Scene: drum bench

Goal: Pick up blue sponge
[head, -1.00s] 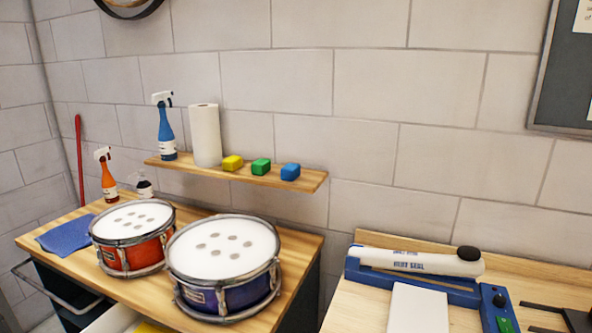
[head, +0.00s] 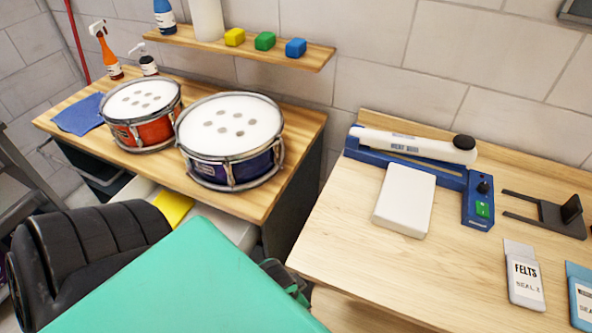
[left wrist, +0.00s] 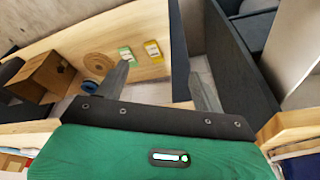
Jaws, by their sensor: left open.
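The blue sponge (head: 295,47) is a small block on the wooden wall shelf (head: 190,38), at the right end of a row with a green sponge (head: 265,41) and a yellow sponge (head: 234,37). My left gripper (left wrist: 162,72) is open, with its two grey fingers apart and nothing between them in the left wrist view. In the head view my left arm's green and black parts are low in front of the drum bench, well below and nearer than the sponge. The blue sponge is not seen in the left wrist view. My right gripper is not in view.
A red drum (head: 142,115) and a blue drum (head: 231,140) stand on the bench below the shelf. A paper roll (head: 207,18) and a blue spray bottle (head: 165,17) stand left of the sponges. A heat sealer (head: 415,147) sits on the right table.

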